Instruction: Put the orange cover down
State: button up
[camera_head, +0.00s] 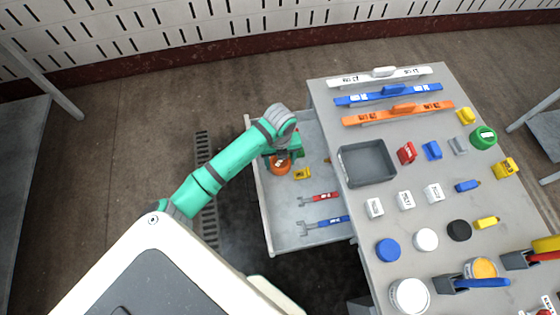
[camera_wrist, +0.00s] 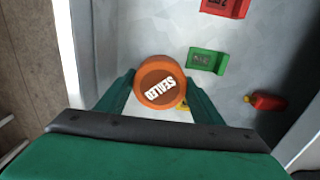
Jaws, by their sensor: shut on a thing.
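The orange cover (camera_head: 279,168) is a round disc inside or just above the open drawer (camera_head: 287,228). In the wrist view its top (camera_wrist: 160,84) faces the camera and reads "SEALED". My gripper (camera_head: 281,158) is over the drawer's back left part, and its green fingers (camera_wrist: 160,92) are shut on the cover from both sides. I cannot tell whether the cover touches the drawer floor.
The drawer also holds a yellow block (camera_head: 302,173), a red wrench (camera_head: 320,198), a blue wrench (camera_head: 325,224) and a green block (camera_wrist: 207,61). The grey worktop (camera_head: 385,215) on the right carries blocks, lids and a grey tray (camera_head: 367,178). The drawer's front left floor looks clear.

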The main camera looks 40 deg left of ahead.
jog(key=shift+w+f, duration=0.1)
jog(key=shift+f, duration=0.2)
jog(key=shift+f, duration=0.15)
jog(key=o, duration=1)
notch_tip(320, 180, up, 12)
jog(key=shift+r, duration=0.2)
